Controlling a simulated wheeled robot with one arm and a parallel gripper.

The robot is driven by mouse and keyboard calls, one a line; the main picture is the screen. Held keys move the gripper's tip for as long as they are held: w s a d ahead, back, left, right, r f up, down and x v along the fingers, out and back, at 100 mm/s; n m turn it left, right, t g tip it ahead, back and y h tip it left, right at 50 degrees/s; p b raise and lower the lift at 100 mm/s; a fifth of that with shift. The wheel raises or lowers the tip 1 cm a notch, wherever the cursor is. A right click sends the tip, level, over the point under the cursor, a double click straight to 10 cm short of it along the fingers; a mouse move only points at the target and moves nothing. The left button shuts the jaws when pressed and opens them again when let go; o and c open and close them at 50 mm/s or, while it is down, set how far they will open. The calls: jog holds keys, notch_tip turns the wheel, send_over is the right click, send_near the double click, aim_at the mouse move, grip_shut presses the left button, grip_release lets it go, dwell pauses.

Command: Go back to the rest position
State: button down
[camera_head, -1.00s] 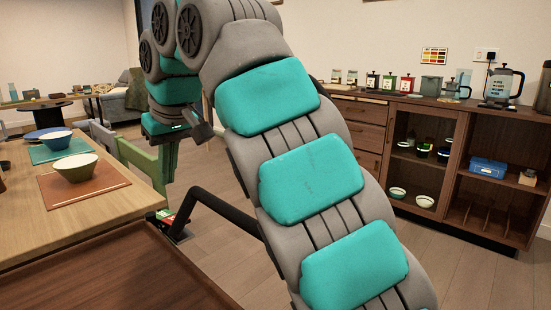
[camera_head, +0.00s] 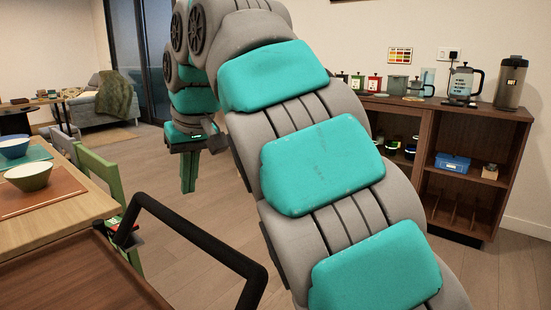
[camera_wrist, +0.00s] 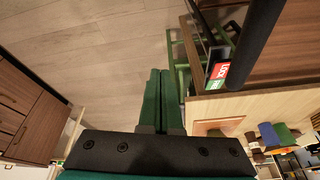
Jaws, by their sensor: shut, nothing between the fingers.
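My gripper (camera_head: 188,172) hangs at the end of my raised, bent arm, left of the middle in the head view. Its green fingers point down and hold nothing. In the wrist view the two fingers of my gripper (camera_wrist: 160,100) lie close side by side over the wooden floor. My teal and grey arm fills the middle of the head view and hides part of the sideboard.
A dining table (camera_head: 75,210) with bowls on mats stands at the left, with a green chair (camera_head: 103,185) beside it. A dark tray with a black handle (camera_head: 220,248) is in front. A wooden sideboard (camera_head: 490,123) stands at the right. Open floor (camera_head: 185,230) lies between.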

jog(key=s+d+f+m+g+h, duration=0.1)
jog(key=s+d+f+m, duration=0.4)
jog(key=d, duration=0.6)
jog(key=s+d+f+m+g+h, duration=0.1)
jog(key=s+d+f, duration=0.3)
jog(key=d+f, duration=0.5)
jog(key=s+d+f+g, duration=0.1)
jog(key=s+d+f, duration=0.2)
jog(key=s, duration=0.4)
jog(key=s+d+f+m, duration=0.1)
jog(key=s+d+f, duration=0.3)
jog(key=s+f, duration=0.2)
jog(key=s+d+f+g, duration=0.1)
jog(key=s+d+f, duration=0.3)
jog(key=s, duration=0.4)
jog(key=shift+d+f+g+h, duration=0.15)
jog(key=shift+f+g+h, duration=0.15)
jog(key=shift+f, duration=0.25)
jog(key=shift+s, duration=0.15)
